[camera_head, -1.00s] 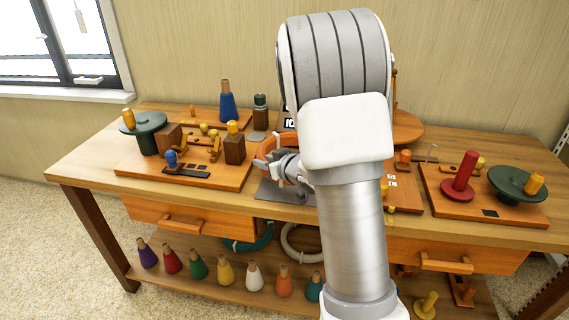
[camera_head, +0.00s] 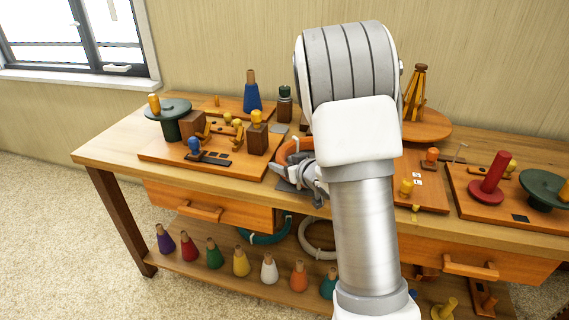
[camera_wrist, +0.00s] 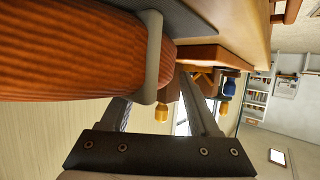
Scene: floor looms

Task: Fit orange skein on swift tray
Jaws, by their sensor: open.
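The orange skein (camera_head: 293,148) lies at the middle of the bench, partly hidden behind my arm. In the wrist view the orange skein (camera_wrist: 70,58) fills the upper left, close to the camera, with a pale grey band around it. My gripper (camera_head: 284,172) is open at the front side of the skein, low over the bench edge. In the wrist view its two fingers stand apart; I cannot tell whether they touch the skein. A wooden swift (camera_head: 416,92) stands on a round wooden tray (camera_head: 432,128) at the back right, partly hidden by my arm.
A wooden board (camera_head: 165,152) with blocks and pegs lies to the left. To the right is a board (camera_head: 465,205) with a red spindle (camera_head: 492,175). A blue cone (camera_head: 252,95) stands behind. Several coloured cones and two rings, teal (camera_head: 262,238) and white, are on the lower shelf.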

